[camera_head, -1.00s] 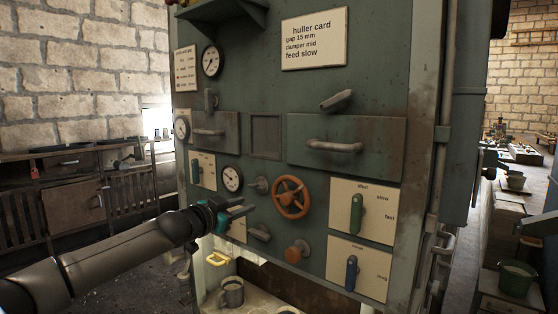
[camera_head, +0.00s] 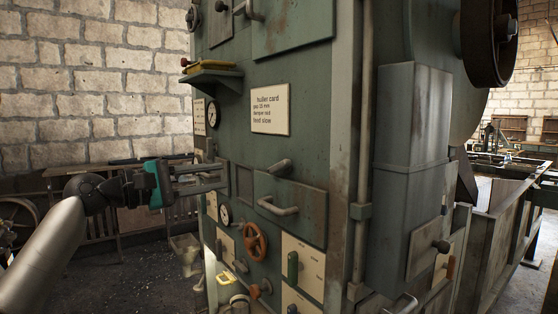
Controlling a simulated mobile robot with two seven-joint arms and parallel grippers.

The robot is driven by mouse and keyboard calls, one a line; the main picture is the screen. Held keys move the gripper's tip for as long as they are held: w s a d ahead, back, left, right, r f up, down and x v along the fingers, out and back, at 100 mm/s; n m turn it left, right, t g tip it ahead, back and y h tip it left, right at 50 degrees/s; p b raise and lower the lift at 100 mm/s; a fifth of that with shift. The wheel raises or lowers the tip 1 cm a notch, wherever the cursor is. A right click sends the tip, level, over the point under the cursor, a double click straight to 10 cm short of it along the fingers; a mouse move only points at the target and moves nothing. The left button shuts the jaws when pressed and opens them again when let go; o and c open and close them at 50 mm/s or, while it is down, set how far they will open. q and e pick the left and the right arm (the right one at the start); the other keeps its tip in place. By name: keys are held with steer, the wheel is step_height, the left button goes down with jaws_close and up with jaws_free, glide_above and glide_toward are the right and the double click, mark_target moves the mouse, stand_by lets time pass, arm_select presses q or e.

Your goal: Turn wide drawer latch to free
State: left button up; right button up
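The wide drawer (camera_head: 312,208) is in the green machine front, with a grey bar handle (camera_head: 278,208). Its latch (camera_head: 280,167), a short grey lever, sits at the drawer's top edge and lies slanted, nearer sideways than upright. My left gripper (camera_head: 226,177) is left of the wide drawer, at about its height in the picture, with its fingers pointing right. The fingers are apart with nothing seen between them. They cover much of the small drawer to the left. The gripper appears clear of the wide drawer's latch. My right gripper is out of view.
An orange handwheel (camera_head: 255,242), a dial (camera_head: 225,214) and a green-handled lever (camera_head: 293,267) sit below the drawers. A shelf (camera_head: 212,78) juts out at upper left. A grey box (camera_head: 410,175) stands out on the machine's right side.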

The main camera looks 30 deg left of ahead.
arm_select(q)
steer(key=p, duration=0.5)
glide_toward(275, 168)
steer(key=x, duration=0.8)
steer(key=shift+r, duration=0.1)
steer(key=shift+w+d+p, duration=0.2)
steer(key=shift+w+p, duration=0.1)
steer(key=shift+w, duration=0.25)
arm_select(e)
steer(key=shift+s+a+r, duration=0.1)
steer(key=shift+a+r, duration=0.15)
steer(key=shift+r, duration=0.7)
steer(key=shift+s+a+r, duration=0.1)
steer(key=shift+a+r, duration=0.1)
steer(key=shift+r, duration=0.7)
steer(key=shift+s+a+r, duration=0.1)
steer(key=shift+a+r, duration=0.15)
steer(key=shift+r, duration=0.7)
arm_select(q)
jaws_close()
